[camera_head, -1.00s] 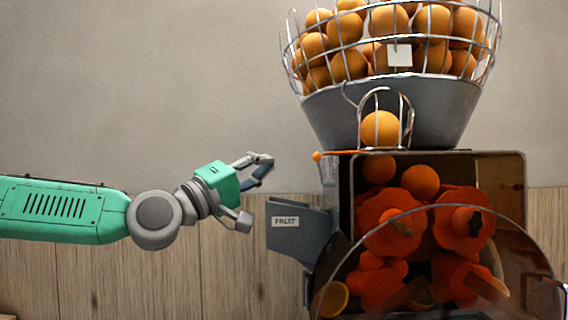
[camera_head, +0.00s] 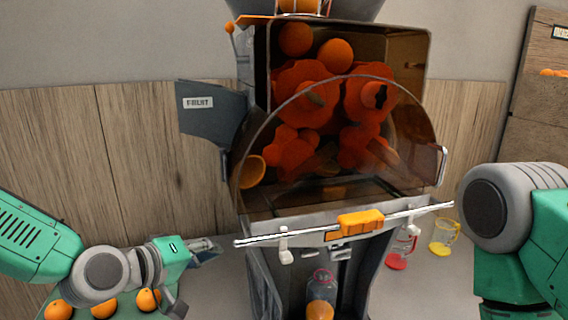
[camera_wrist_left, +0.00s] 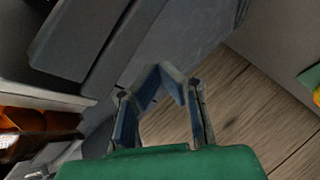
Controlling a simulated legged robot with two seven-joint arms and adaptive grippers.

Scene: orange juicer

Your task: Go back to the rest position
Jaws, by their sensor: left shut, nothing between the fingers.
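The orange juicer (camera_head: 345,130) stands in the middle of the head view, with its clear curved cover over the orange pressing drums. My left gripper (camera_head: 212,248) is at the lower left of the juicer, below the grey fruit chute (camera_head: 212,112) and apart from the front bar. It is shut and empty. In the left wrist view the fingers (camera_wrist_left: 165,78) bend together at their tips, with grey panels and wood behind them. My right arm comes in at the right edge; its gripper is not visible.
Several oranges (camera_head: 104,306) lie at the lower left, under my left arm. A bottle (camera_head: 321,297) stands inside the juicer base. A red cup (camera_head: 401,251) and a yellow cup (camera_head: 443,236) stand to the right of it. A silver bar (camera_head: 300,236) with an orange handle (camera_head: 361,222) crosses the juicer front.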

